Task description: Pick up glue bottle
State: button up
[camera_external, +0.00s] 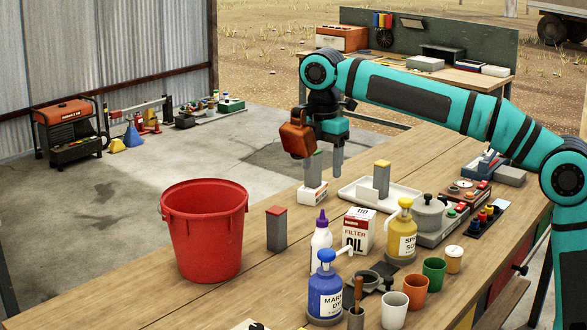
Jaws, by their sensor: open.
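A white bottle with a purple pointed cap (321,247), which looks like the glue bottle, stands upright on the wooden workbench. The blue pump bottle in front hides part of its lower body. My gripper (326,168) points down above the far left part of the bench, behind and above the white bottle and apart from it. It is open, and I see nothing held in it. One grey finger shows clearly. The other is hard to make out beside the orange-brown part and a green-topped grey post (315,168).
Around the bottle stand a red bucket (205,240), a red-topped grey post (276,231), an oil filter box (358,232), a blue pump bottle (326,290) and a yellow pump bottle (402,236). A white tray (408,197) lies behind. Several cups crowd the front right.

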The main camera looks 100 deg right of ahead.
aim_at(322, 219)
notch_tip(322, 219, down, 12)
jog(key=shift+f, duration=0.1)
jog(key=shift+s+f, duration=0.15)
jog(key=shift+f, duration=1.15)
jog(key=shift+s+f, duration=0.1)
jog(key=shift+f, duration=1.2)
grip_shut()
